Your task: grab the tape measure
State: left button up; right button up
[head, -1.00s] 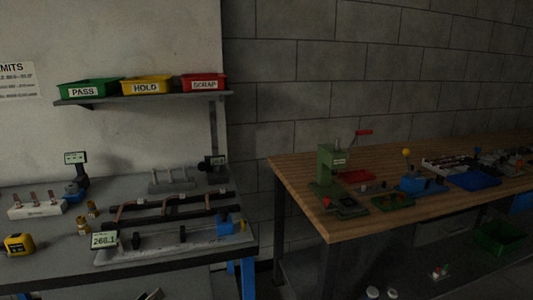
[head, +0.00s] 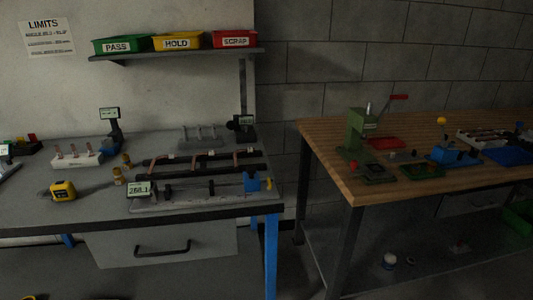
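The yellow and black tape measure (head: 63,191) sits on the left part of the grey workbench (head: 35,217), near its front edge. It stands apart from the tools around it, and nothing covers it. Neither of my grippers shows in the head view.
Right of the tape measure is a long measuring fixture with a display (head: 139,189). Behind are a white block with copper pieces (head: 77,160) and brass fittings (head: 118,175). A shelf (head: 180,54) carries three bins. A wooden bench (head: 325,143) stands right, across a gap. Bare bench top surrounds the tape measure.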

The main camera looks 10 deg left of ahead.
aim_at(62, 191)
jog(key=k+u, duration=0.1)
jog(key=u, duration=1.45)
jog(key=i+j, duration=0.2)
jog(key=j, duration=0.15)
jog(key=i+j, duration=0.25)
jog(key=j, duration=0.15)
jog(key=i+j, duration=0.2)
jog(key=j, duration=0.15)
